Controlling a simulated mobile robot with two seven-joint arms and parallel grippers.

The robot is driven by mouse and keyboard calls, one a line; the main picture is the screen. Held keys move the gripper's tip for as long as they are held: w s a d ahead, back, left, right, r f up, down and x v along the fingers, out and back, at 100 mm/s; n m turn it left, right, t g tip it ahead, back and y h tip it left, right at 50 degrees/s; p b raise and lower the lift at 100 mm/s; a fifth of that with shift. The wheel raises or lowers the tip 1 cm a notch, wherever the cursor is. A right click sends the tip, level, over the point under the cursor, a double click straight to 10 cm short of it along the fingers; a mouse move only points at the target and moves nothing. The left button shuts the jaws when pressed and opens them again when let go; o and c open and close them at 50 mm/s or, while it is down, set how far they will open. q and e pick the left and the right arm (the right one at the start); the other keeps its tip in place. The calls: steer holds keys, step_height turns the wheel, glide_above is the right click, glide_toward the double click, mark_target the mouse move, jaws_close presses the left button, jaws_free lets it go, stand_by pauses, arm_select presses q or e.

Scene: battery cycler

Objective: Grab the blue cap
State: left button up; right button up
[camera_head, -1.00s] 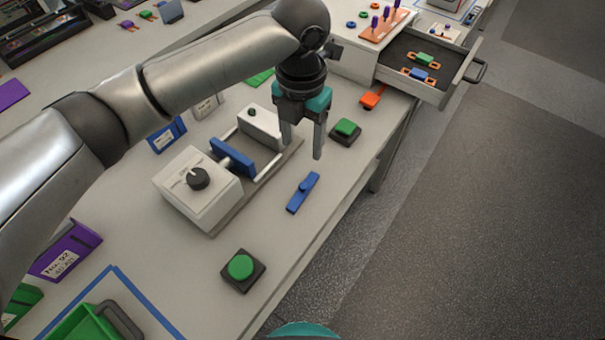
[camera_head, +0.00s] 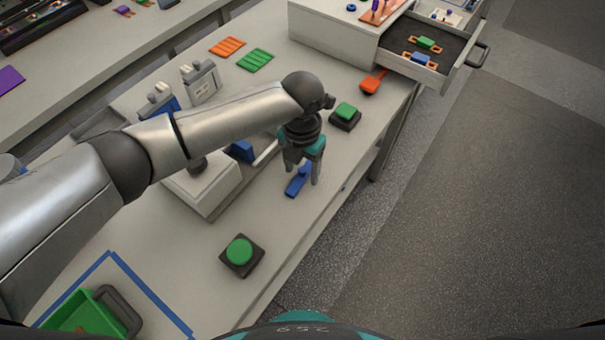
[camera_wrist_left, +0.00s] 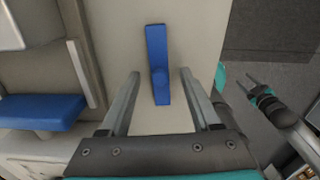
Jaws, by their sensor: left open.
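The blue cap (camera_head: 298,182) is a long, narrow blue piece with a raised middle. It lies on the grey table near its front edge. My left gripper (camera_head: 304,174) is open and points down just above the cap. In the left wrist view the cap (camera_wrist_left: 158,60) lies between the lines of the two open fingers (camera_wrist_left: 160,74) and reaches beyond their tips. The fingers do not visibly touch it. What seems to be my right gripper (camera_wrist_left: 250,84) shows small at the right of the wrist view; its jaws are unclear.
A white device with a blue bar (camera_head: 241,151) stands left of the gripper, partly hidden by my arm. Green buttons on dark bases stand nearer (camera_head: 241,255) and farther (camera_head: 345,116). An open drawer (camera_head: 443,75) juts out at the back right. Bare table surrounds the cap.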

arm_select(q)
steer(key=shift+f, duration=0.4)
steer(key=shift+c, duration=0.3)
jaws_close()
